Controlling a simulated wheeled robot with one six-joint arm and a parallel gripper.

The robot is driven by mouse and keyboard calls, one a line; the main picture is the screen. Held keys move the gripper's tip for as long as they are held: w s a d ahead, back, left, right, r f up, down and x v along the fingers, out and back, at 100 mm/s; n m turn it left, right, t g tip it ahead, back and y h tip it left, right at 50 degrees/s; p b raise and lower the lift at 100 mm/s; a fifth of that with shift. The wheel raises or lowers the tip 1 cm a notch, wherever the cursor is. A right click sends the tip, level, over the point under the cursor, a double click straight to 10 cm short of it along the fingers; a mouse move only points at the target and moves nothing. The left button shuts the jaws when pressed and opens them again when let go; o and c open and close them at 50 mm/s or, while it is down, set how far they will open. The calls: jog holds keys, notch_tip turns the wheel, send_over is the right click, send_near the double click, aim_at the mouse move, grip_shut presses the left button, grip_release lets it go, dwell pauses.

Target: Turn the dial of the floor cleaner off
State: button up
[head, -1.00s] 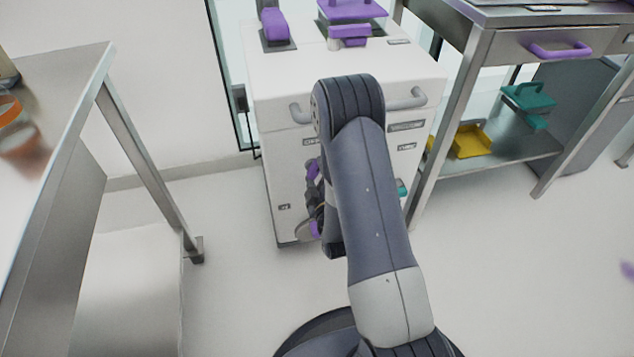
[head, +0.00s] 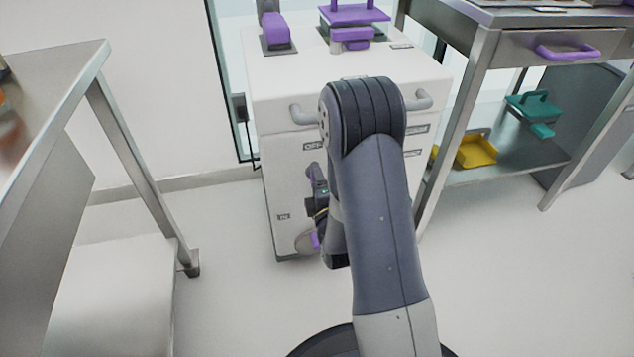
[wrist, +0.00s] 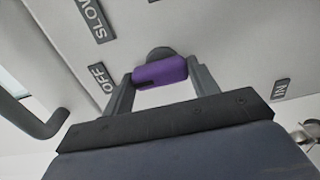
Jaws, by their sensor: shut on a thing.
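The floor cleaner (head: 285,180) is a white boxy machine with a grey handlebar, standing ahead of me. Its dial has a purple grip (wrist: 160,72) on a rounded grey base, seen in the wrist view. My gripper (wrist: 161,76) is shut on this purple grip, one finger at each end. An OFF label (wrist: 102,76) lies to the left of the grip, with a SLOW label (wrist: 92,18) above it. In the head view my arm covers much of the cleaner's front, and the dial is partly hidden beside it.
A steel table (head: 50,65) stands at the left. A steel bench (head: 480,50) with a purple drawer handle (head: 567,52) stands close on the right; its lower shelf holds a yellow tray (head: 477,151) and a teal item (head: 535,110).

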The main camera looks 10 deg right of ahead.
jog(key=o, duration=1)
jog(key=s, duration=1)
jog(key=shift+s+p, duration=0.3)
jog(key=shift+s, duration=0.1)
jog(key=w, duration=1)
jog(key=shift+w, duration=0.4)
